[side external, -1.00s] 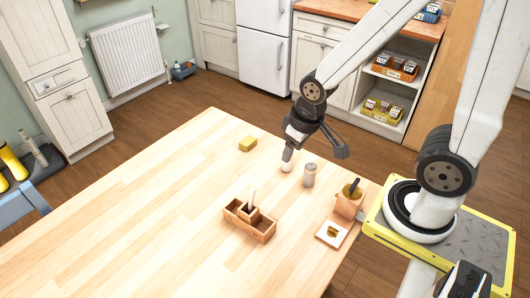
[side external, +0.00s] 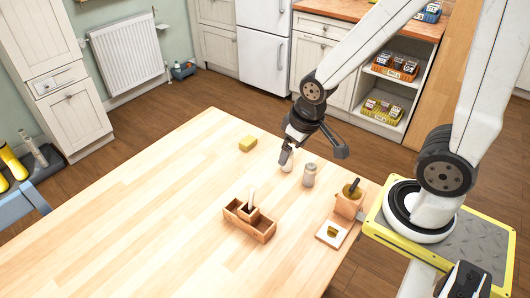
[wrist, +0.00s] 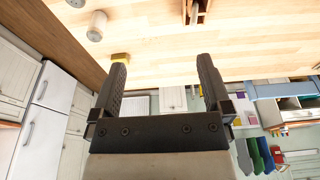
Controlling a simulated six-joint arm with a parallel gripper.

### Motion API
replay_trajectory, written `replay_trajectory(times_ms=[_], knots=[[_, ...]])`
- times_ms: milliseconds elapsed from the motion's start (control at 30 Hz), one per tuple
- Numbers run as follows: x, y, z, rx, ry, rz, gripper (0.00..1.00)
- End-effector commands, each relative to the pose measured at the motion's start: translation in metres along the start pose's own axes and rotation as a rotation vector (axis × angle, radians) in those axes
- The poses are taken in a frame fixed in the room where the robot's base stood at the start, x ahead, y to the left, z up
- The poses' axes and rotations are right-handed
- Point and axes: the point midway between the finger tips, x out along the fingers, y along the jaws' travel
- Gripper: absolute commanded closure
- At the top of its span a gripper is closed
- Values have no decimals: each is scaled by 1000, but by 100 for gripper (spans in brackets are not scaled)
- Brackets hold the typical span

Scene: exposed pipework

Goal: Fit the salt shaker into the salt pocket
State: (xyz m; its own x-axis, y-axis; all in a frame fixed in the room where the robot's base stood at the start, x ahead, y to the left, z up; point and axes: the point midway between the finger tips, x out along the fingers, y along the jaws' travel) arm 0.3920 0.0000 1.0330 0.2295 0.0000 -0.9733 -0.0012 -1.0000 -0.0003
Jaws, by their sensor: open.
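A small white shaker (side external: 287,167) stands on the table right by my gripper, partly hidden by it. A grey-topped shaker (side external: 310,175) stands just to its right. I cannot tell from labels which holds salt. Two shakers also show at the upper left of the wrist view, one pale (wrist: 97,26) and one cut off by the edge (wrist: 76,2). The wooden caddy (side external: 262,234) with pockets stands nearer the camera, an upright pale piece at its middle. It is cut off at the top of the wrist view (wrist: 203,17). My gripper (side external: 286,157) is open, with nothing between its fingers (wrist: 163,75).
A yellow sponge (side external: 248,144) lies at the far left of the shakers. A wooden pot (side external: 347,206) with a dark utensil and a small square dish (side external: 322,234) stand near the right edge. The left part of the table (side external: 130,210) is clear.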

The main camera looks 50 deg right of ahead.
Motion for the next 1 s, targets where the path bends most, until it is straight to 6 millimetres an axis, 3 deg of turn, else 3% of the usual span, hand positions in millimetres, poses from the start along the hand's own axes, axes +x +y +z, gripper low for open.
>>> replay_trajectory(times_ms=[167,367,700,1000], knots=[[4,4,-6,57,-10,1,1],[17,21,-25,259,-41,8,1],[63,75,-65,821,-123,32,1],[116,133,-82,1332,-194,64,1]])
